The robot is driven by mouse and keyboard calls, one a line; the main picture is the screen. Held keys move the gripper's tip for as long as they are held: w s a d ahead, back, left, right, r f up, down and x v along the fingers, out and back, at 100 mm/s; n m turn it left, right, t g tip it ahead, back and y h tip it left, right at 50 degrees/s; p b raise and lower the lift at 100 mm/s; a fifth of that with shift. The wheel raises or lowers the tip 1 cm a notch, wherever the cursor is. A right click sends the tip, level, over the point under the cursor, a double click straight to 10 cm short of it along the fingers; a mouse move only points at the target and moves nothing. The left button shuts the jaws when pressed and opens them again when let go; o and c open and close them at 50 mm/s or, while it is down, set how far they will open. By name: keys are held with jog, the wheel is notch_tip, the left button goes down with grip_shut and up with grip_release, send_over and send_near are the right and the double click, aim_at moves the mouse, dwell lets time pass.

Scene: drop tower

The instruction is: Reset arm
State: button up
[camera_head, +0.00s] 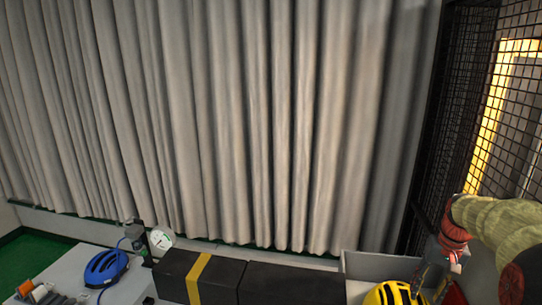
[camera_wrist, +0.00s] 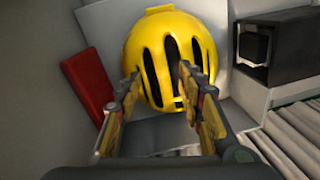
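A yellow helmet (camera_wrist: 172,50) with dark vents fills the upper middle of the wrist view. My gripper (camera_wrist: 159,76) is open, one finger on each side of the helmet's near part. The fingers stand apart, and I cannot tell whether either touches the helmet. In the head view the helmet (camera_head: 388,294) is cut off by the bottom edge. My gripper (camera_head: 436,284) is just right of it there, partly cut off, with my arm coming in from the right.
A grey bin (camera_head: 375,265) stands behind the helmet. Black boxes (camera_head: 285,284), one with a yellow band, lie left of it. A blue helmet (camera_head: 106,268) and a dial gauge (camera_head: 161,240) are farther left. Black mesh (camera_head: 455,110) stands close to my arm. A red block (camera_wrist: 88,82) and rollers (camera_wrist: 295,135) flank my gripper.

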jog(key=s+a+f+n+t+b, duration=0.2)
jog(key=s+a+f+b, duration=0.7)
jog(key=s+a+b, duration=0.2)
jog(key=s+a+f+n+t+b, duration=0.3)
jog(key=s+a+f+b, duration=0.6)
jog(key=a, duration=0.7)
jog(key=s+b, duration=0.3)
jog(key=b, duration=0.1)
jog(key=shift+s+a+h+b, duration=0.25)
jog(key=shift+h+b, duration=0.1)
jog(key=shift+h, duration=0.05)
